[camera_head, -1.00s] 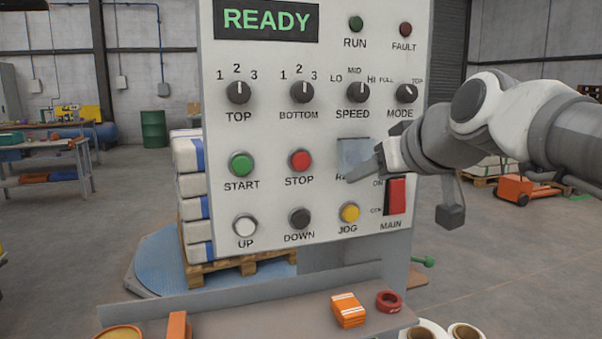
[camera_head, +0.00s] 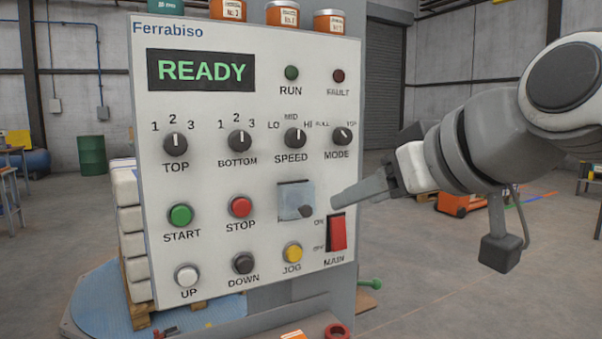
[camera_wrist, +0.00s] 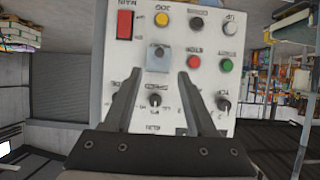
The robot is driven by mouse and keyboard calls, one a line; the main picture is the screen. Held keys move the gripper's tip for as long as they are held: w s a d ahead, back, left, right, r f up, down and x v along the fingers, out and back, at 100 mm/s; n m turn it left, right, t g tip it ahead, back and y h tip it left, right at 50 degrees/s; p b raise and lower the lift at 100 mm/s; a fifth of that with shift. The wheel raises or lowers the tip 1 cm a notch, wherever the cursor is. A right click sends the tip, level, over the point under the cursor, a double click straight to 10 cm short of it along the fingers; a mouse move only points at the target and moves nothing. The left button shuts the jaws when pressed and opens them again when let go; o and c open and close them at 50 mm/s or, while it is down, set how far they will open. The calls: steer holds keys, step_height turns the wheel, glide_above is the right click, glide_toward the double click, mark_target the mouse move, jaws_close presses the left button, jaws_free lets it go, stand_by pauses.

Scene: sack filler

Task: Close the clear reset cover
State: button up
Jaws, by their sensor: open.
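The clear reset cover (camera_head: 293,194) is a pale blue see-through square on the control panel (camera_head: 215,100), below the SPEED knob and right of the red STOP button. A dark round part (camera_head: 306,211) shows at its lower right corner. I cannot tell for certain how far the cover is tilted from the panel. In the wrist view the cover (camera_wrist: 157,60) appears between and beyond my fingertips. My gripper (camera_head: 338,202) is open and empty, just right of the cover in the head view. Its two spread fingers (camera_wrist: 159,74) show clearly in the wrist view.
The red MAIN switch (camera_head: 338,233) is just below my fingers. The yellow JOG button (camera_head: 292,252) is under the cover, and the MODE knob (camera_head: 342,135) is above my gripper.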

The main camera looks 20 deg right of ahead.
steer(key=v, duration=0.2)
steer(key=shift+s+r, duration=0.2)
steer(key=shift+s, duration=0.1)
